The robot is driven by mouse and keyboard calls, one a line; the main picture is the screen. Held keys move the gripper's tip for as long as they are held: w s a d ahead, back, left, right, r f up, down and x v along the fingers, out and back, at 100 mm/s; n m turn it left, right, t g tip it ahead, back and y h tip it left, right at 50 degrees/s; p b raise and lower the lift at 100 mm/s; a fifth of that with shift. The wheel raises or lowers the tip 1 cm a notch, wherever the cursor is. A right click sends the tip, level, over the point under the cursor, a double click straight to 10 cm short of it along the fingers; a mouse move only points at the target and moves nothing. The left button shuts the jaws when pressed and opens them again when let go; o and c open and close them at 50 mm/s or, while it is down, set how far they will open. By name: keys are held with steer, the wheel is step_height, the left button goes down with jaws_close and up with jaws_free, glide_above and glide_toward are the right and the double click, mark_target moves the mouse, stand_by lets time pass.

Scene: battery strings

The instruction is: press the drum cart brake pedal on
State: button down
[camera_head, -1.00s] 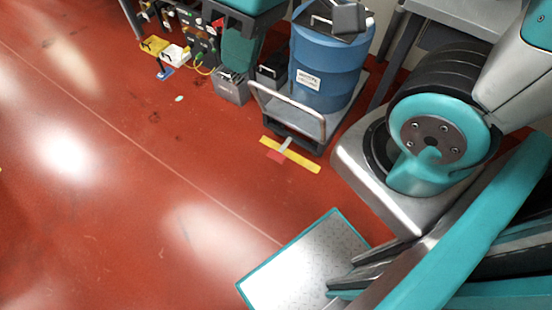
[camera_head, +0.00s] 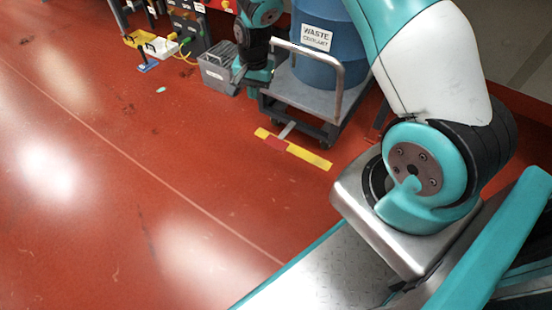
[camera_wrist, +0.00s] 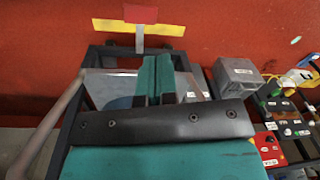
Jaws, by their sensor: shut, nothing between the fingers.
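In the head view my wrist (camera_head: 255,45) hangs near the cart's left side, by the handle. The fingertips are hard to make out there. The pedal is in plain view; its tilt is unclear.
A blue waste coolant drum (camera_head: 328,50) stands on the cart. The cart's metal handle (camera_head: 306,50) rises beside my wrist. A grey box (camera_head: 217,70) sits left of the cart, near equipment with yellow and white parts (camera_head: 152,42). The red floor (camera_head: 180,160) before the pedal is clear.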

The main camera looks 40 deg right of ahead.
steer(key=d+f+m+b, duration=0.1)
steer(key=d+f+b, duration=0.1)
steer(key=f, duration=0.4)
steer(key=d+f+m+b, duration=0.1)
steer(key=d+f+b, duration=0.1)
steer(key=f, duration=0.5)
steer(key=d+f+m+h+b, duration=0.1)
steer(key=d+f+b, duration=0.1)
steer(key=f, duration=0.4)
steer(key=shift+w+d+f+m+b, duration=0.1)
steer(key=shift+d+f+m+b, duration=0.15)
steer(key=shift+b, duration=0.25)
steer(key=shift+d+f, duration=0.1)
steer(key=shift+f, duration=0.1)
